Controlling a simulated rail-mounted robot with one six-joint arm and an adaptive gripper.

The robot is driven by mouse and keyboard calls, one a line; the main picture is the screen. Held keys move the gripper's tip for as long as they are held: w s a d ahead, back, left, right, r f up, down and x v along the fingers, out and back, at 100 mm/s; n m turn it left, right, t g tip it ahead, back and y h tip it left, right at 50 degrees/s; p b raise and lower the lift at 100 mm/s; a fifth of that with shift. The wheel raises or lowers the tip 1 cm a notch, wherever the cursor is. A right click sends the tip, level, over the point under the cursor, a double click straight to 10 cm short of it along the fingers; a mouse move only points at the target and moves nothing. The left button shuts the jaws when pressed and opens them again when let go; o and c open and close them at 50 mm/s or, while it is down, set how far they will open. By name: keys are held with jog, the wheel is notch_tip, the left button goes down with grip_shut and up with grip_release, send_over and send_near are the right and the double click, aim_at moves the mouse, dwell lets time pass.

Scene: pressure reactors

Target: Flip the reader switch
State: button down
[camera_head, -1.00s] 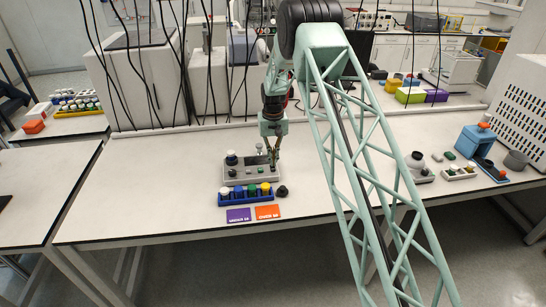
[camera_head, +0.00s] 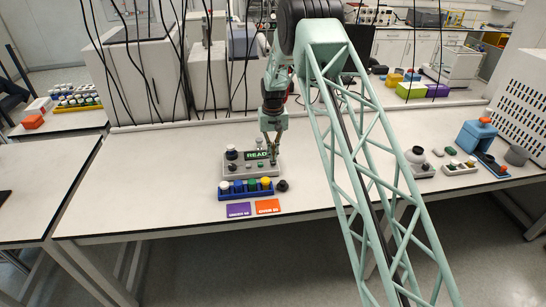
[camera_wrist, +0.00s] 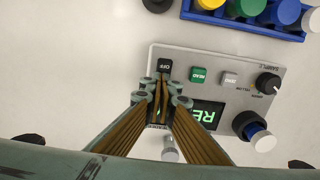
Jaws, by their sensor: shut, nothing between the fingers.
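The grey reader (camera_head: 235,170) sits on the table below my arm, and its display (camera_head: 257,155) shows lit green letters "READ". The black switch (camera_wrist: 164,65) marked "OFF" is at the reader's upper left corner in that view. My gripper (camera_wrist: 161,84) is shut and empty, with its fingertips right at the lower side of the switch; I cannot tell whether they touch. My gripper (camera_head: 273,158) also shows over the reader's right end in the head view.
A green READ button (camera_wrist: 198,75), a grey button (camera_wrist: 230,79) and a black knob (camera_wrist: 268,83) are on the same panel. A blue rack (camera_head: 246,195) of coloured caps, a purple card (camera_head: 238,210) and an orange card (camera_head: 267,206) lie in front.

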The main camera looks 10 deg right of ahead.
aim_at(273, 163)
jog(key=shift+s+r, duration=0.1)
jog(key=shift+s, duration=0.75)
jog(key=shift+r, duration=0.2)
notch_tip(273, 163, up, 14)
jog(key=shift+f, duration=0.15)
dwell(0.9)
jog(key=shift+s+a+f+b, duration=0.1)
jog(key=shift+s+a+b, duration=0.15)
jog(key=shift+b, duration=1)
jog(key=shift+s+a+r+b, duration=0.15)
jog(key=shift+s+r+b, duration=0.15)
jog(key=shift+b, duration=0.55)
jog(key=shift+f, duration=0.15)
notch_tip(273, 163, down, 14)
jog(key=shift+r, duration=0.15)
